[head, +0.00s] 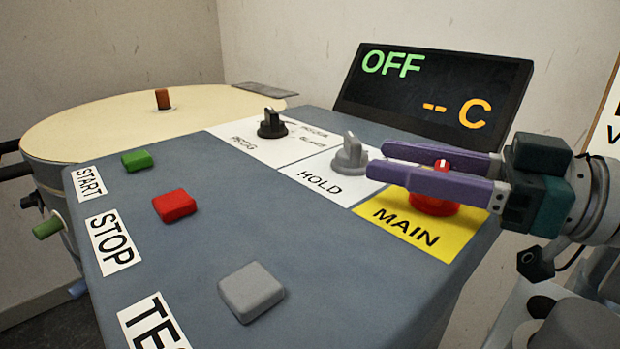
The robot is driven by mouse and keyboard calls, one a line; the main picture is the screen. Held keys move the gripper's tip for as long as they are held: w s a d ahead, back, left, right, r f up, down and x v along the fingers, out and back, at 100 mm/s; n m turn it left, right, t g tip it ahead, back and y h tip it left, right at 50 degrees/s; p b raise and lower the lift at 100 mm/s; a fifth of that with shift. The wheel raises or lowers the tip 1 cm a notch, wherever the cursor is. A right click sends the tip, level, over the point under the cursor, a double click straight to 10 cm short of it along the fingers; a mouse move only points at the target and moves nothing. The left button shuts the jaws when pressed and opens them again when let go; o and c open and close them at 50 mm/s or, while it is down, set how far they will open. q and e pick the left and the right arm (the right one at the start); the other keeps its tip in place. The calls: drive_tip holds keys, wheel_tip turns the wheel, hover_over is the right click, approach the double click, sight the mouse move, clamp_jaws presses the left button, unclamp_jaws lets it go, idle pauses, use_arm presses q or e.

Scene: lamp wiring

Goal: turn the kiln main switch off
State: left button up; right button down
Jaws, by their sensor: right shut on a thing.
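The main switch (434,207) is a red rotary knob with a white mark on top, on the yellow MAIN label (408,232) at the panel's right. My right gripper (374,162) comes in from the right with its purple fingers on either side of the knob's raised grip, shut on it. The fingers hide part of the knob. The display (432,92) behind the panel reads OFF in green and "-- C" in orange. My left gripper is not in view.
A grey HOLD knob (350,155) stands just left of my fingertips, with a black PROG knob (271,124) farther left. Green START (137,160), red STOP (174,205) and grey TEST (250,291) buttons lie on the panel's left. The round kiln lid (110,125) is behind.

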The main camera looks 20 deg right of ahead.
drive_tip(key=n+g+y+b, duration=0.2)
drive_tip(key=g+b, duration=0.1)
drive_tip(key=shift+s+a+f+n+y, duration=0.2)
drive_tip(key=shift+n+y, duration=0.1)
drive_tip(key=shift+y, duration=0.1)
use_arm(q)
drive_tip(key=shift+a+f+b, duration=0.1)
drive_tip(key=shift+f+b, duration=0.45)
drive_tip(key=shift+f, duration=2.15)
use_arm(e)
drive_tip(key=shift+s+a+r+n+g+y, duration=0.1)
drive_tip(key=shift+s+r+n+g+y, duration=0.1)
drive_tip(key=shift+n+g+y, duration=0.3)
drive_tip(key=shift+c, duration=1.5)
unclamp_jaws()
drive_tip(key=v, duration=1)
drive_tip(key=shift+r, duration=0.25)
drive_tip(key=shift+w, duration=0.1)
